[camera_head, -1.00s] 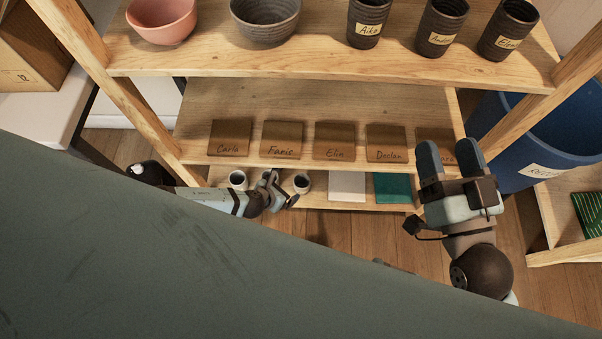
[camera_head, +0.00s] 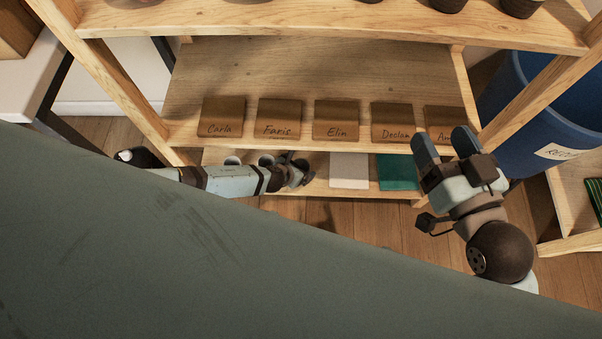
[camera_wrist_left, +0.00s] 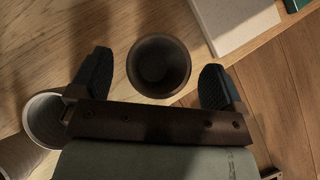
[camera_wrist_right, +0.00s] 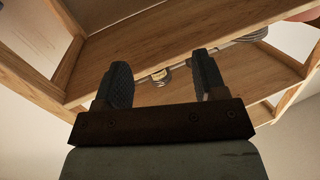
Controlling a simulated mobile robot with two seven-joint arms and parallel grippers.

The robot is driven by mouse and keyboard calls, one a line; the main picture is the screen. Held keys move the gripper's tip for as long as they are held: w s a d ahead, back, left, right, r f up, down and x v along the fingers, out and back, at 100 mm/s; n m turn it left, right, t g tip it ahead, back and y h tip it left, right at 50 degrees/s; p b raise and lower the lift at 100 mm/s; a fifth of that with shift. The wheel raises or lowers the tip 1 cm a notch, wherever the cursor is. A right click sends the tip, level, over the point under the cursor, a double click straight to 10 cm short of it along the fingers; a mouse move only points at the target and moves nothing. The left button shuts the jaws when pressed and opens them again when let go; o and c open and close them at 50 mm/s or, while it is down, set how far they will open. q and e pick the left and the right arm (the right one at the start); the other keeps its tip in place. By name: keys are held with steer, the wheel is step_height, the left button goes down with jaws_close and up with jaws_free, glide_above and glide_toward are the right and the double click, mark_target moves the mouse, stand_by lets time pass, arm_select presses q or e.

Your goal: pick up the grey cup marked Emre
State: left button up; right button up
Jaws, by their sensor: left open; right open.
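In the left wrist view a dark round cup (camera_wrist_left: 159,66) stands on a wooden shelf, seen from above, between the spread fingers of my open left gripper (camera_wrist_left: 156,64). The fingers do not visibly grip it. No name shows on it from here. In the head view my left gripper (camera_head: 303,171) is at the low shelf and hides this cup. Two other cups, one at left (camera_head: 232,160) and one nearer the gripper (camera_head: 266,160), stand to its left. My right gripper (camera_head: 445,143) is open and empty, in front of the shelf unit's right side.
Several brown name tiles (camera_head: 336,121) lie on the shelf above. A pale tile (camera_head: 349,170) and a green tile (camera_head: 398,172) lie right of the left gripper. A blue bin (camera_head: 540,120) stands at right. The middle shelf (camera_head: 310,75) is clear behind the tiles.

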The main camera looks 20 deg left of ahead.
arm_select(q)
steer(key=shift+x, duration=0.95)
steer(key=c, duration=1.1)
steer(key=shift+r, duration=0.15)
